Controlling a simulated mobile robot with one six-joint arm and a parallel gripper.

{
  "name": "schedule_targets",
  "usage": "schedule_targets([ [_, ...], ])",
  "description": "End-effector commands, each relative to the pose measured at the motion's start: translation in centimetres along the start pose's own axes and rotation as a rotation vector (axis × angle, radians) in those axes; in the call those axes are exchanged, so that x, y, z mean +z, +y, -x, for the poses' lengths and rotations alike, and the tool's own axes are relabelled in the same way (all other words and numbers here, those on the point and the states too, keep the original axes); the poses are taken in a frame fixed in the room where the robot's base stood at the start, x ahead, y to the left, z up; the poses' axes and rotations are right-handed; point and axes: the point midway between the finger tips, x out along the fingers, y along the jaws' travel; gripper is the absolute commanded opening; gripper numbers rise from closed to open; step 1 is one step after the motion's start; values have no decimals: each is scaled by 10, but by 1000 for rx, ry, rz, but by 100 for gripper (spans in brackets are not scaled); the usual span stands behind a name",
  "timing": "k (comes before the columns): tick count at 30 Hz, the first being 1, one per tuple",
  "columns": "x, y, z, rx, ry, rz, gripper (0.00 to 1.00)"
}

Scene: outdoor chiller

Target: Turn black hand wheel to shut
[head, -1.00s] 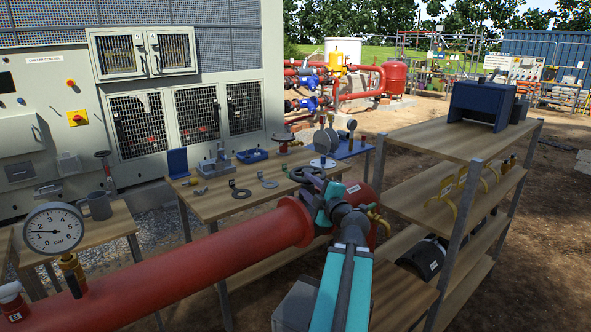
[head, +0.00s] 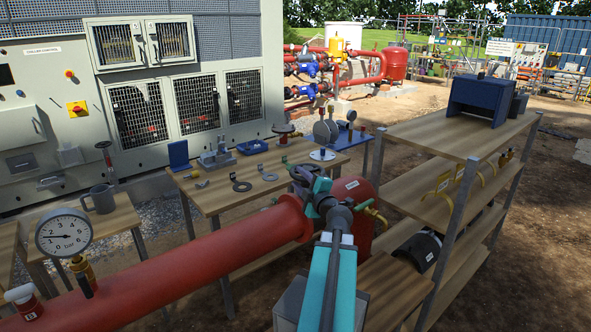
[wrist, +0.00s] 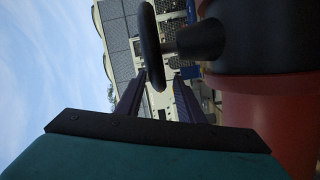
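The black hand wheel (wrist: 149,45) is seen edge-on in the wrist view, on a thick dark stem that runs right to the valve body. In the head view the wheel (head: 299,173) sits at the end of the red pipe, partly hidden by my wrist. My gripper (wrist: 160,77) is open in the wrist view. Its two fingers point toward the wheel, and the near end of the rim shows between the fingertips. I cannot tell whether either finger touches the rim. In the head view my gripper's fingers are hard to make out.
The large red pipe (head: 190,262) crosses the foreground, with a pressure gauge (head: 64,233) on it. A wooden bench (head: 222,199) with loose parts stands behind. A wooden shelf rack (head: 432,134) stands close on the right.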

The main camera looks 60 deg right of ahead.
Motion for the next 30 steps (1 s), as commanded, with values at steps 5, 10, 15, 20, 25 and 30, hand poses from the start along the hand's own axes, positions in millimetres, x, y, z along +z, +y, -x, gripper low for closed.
schedule_targets([
  [5, 0, 1, -21, -1, 2, 0, 34],
  [10, 1, 1, -38, -1, 0, -1, 34],
  [15, 0, 1, -51, -1, 1, 0, 34],
  [20, 0, 0, -56, 0, 1, 0, 34],
  [25, 0, 0, -57, 0, 0, 0, 34],
  [30, 0, 0, -57, 0, 0, 0, 34],
])
